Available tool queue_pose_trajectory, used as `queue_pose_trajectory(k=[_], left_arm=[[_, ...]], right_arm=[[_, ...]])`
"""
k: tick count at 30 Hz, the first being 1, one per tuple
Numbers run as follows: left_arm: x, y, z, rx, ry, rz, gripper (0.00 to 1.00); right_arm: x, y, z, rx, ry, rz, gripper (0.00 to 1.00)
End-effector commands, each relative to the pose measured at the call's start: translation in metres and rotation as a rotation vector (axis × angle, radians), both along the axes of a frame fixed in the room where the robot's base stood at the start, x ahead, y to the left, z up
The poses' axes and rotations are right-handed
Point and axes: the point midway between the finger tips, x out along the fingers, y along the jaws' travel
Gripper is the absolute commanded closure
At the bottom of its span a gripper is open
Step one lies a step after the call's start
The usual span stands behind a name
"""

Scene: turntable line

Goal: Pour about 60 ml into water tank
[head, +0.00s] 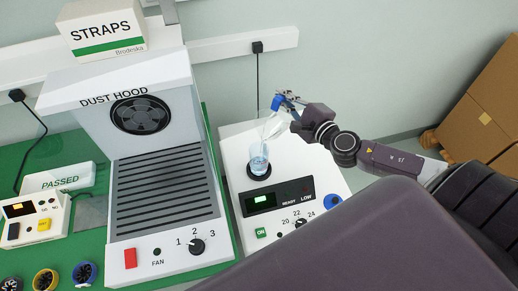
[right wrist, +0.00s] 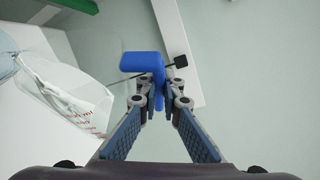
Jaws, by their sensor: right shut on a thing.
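My right gripper (head: 290,108) is shut on the blue handle (right wrist: 142,63) of a clear jug (head: 272,125). The jug is tilted, and its lower end is just above the clear water tank (head: 259,160). The jug also shows at the left of the right wrist view (right wrist: 72,95), with red markings on its wall. The tank stands upright in a dark ring on a white machine (head: 232,155) and holds bluish water. I cannot tell whether a stream runs between jug and tank. My left gripper is not in view.
The machine has a lit green display (head: 260,199), READY and LOW marks, a green ON button (head: 261,232) and a dial (head: 300,223). A dust hood (head: 120,75) stands close on the left. Cardboard boxes (head: 480,115) stand at the far right.

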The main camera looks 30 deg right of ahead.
Motion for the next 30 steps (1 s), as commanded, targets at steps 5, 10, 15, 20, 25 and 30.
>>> queue_pose_trajectory(k=[5,10,15,20,25,30], left_arm=[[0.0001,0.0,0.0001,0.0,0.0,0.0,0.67],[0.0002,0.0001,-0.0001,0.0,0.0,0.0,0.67],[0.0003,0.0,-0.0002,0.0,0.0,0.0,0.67],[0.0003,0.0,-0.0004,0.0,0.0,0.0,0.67],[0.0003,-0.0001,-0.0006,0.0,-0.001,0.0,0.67],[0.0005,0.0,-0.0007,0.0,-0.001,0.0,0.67]], right_arm=[[0.0,0.0006,0.0018,-0.006,-0.005,0.0,1.0],[-0.0002,0.0012,0.0022,-0.013,-0.007,0.0,1.0],[-0.0005,0.0017,0.0028,-0.02,-0.01,0.0,1.0],[-0.0007,0.0023,0.0033,-0.026,-0.013,-0.001,1.0],[-0.0011,0.0029,0.0037,-0.034,-0.015,0.0,1.0],[-0.0013,0.0035,0.0043,-0.041,-0.018,0.0,1.0]])
